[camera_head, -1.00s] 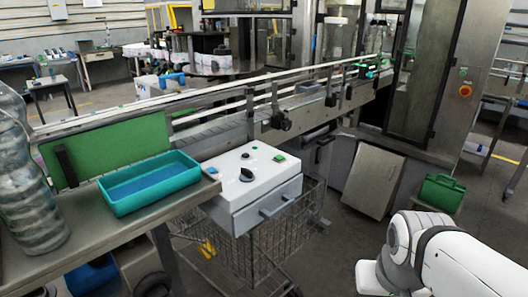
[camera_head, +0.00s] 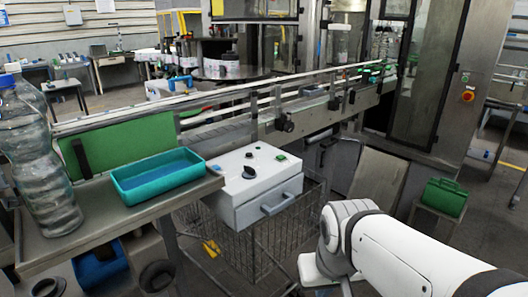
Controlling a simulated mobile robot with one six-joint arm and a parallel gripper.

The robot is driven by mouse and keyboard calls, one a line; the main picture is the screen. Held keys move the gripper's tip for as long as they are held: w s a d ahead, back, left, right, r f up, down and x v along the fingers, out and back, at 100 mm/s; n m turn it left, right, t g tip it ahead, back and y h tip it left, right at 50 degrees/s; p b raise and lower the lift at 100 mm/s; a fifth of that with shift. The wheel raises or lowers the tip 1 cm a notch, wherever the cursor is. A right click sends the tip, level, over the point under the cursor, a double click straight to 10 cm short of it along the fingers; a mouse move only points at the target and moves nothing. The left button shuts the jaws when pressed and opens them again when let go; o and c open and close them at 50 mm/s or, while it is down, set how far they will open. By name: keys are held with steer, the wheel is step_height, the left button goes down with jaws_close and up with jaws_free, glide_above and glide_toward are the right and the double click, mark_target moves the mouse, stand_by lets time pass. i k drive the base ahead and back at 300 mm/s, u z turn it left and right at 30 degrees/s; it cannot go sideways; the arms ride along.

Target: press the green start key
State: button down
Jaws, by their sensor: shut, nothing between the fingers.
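The green start key (camera_head: 281,157) is a small green square on the sloping top of a white control box (camera_head: 238,192), near its right edge. Nothing covers the green key. My white arm reaches in from the lower right, and its wrist end is to the right of and below the box, apart from it. My gripper is not visible; the arm's end runs out at the bottom edge.
A teal tray (camera_head: 158,178) and a clear bottle (camera_head: 40,160) stand on the bench left of the box. A wire cart (camera_head: 270,248) is below the box. A conveyor (camera_head: 330,115) runs behind it. A green case (camera_head: 445,197) stands at right.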

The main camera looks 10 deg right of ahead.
mark_target(280, 157)
steer(key=z, duration=0.05)
steer(key=i, duration=0.95)
steer(key=u, duration=0.1)
